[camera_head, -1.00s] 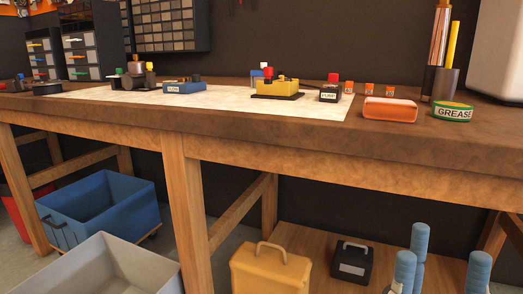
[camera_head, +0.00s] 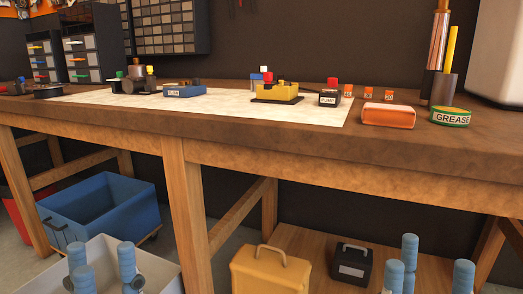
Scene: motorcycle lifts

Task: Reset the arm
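My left gripper (camera_head: 103,255) shows at the bottom left, with its blue-grey fingers pointing up. They are spread apart with nothing between them, in front of the grey bin. My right gripper (camera_head: 433,258) shows at the bottom right, also with its fingers up, spread and empty. It is in front of the lower shelf. Both grippers appear below the tabletop and touch nothing that I can see. The arms behind them are out of view.
A wooden workbench (camera_head: 300,175) crosses the view. On it are a blue box (camera_head: 185,91), a yellow device (camera_head: 277,90), a PUMP block (camera_head: 330,98), an orange block (camera_head: 388,115) and a GREASE tin (camera_head: 451,117). Below are a blue crate (camera_head: 120,207), grey bin (camera_head: 155,275) and yellow case (camera_head: 270,275).

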